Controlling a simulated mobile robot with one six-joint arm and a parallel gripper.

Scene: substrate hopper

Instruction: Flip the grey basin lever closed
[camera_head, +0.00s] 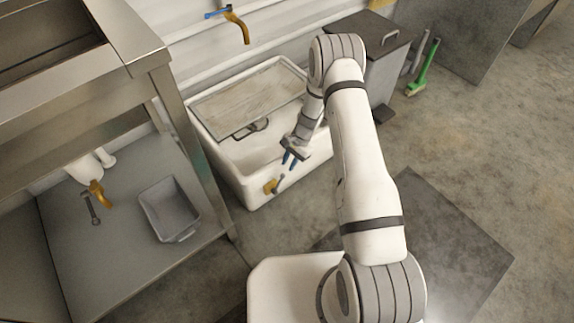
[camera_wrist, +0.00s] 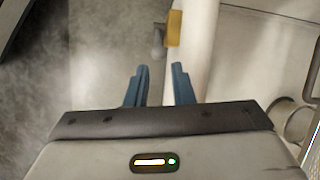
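The white basin (camera_head: 240,178) stands on the floor against the wall, and part of it shows in the wrist view (camera_wrist: 199,45). A brass valve (camera_head: 270,187) sits on its front face near the rim. The small grey lever (camera_head: 281,177) is attached to this valve. In the wrist view, the brass valve (camera_wrist: 174,29) and the grey lever (camera_wrist: 158,38) lie just beyond my fingertips. My gripper (camera_head: 289,157) has blue fingers and is just above and beside the lever, apart from it.
A metal table (camera_head: 150,60) stands left, with a grey tub (camera_head: 170,208) and another brass tap (camera_head: 98,193) on its lower shelf. A blue-handled wall tap (camera_head: 236,22) hangs above the basin. A grey bin (camera_head: 385,65) and green brush (camera_head: 422,72) stand right.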

